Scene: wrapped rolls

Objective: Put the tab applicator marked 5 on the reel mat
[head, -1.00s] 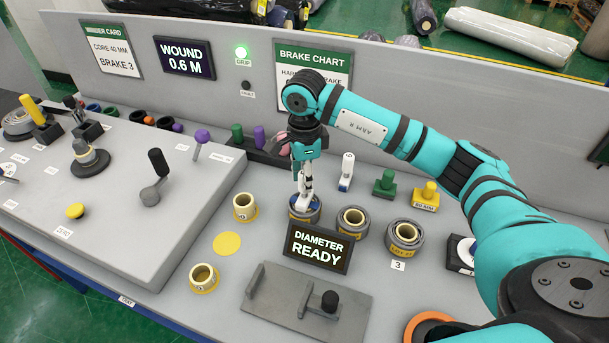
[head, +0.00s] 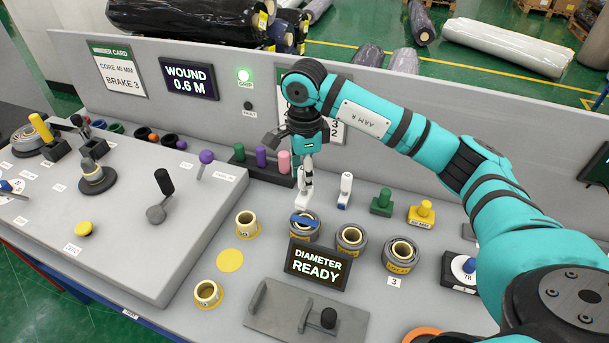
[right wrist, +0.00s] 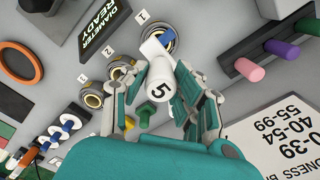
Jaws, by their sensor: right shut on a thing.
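The white tab applicator marked 5 (right wrist: 160,88) is between the fingers of my right gripper (right wrist: 158,98), which is shut on it; its 5 faces the wrist camera. In the head view, my right gripper (head: 307,172) holds the applicator (head: 302,199) upright, with its blue foot (head: 304,221) over the left grey roll (head: 303,234). I cannot tell whether the foot touches the roll. A flat yellow disc (head: 229,260), perhaps the reel mat, lies bare on the bench. My left gripper is not in view.
Two more grey rolls (head: 351,238) (head: 401,255) stand to the right. Behind are another white applicator (head: 345,188), a green one (head: 382,201) and a yellow one (head: 425,212). The DIAMETER READY display (head: 318,264) stands in front. Small cream cores (head: 247,224) (head: 208,293) flank the disc.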

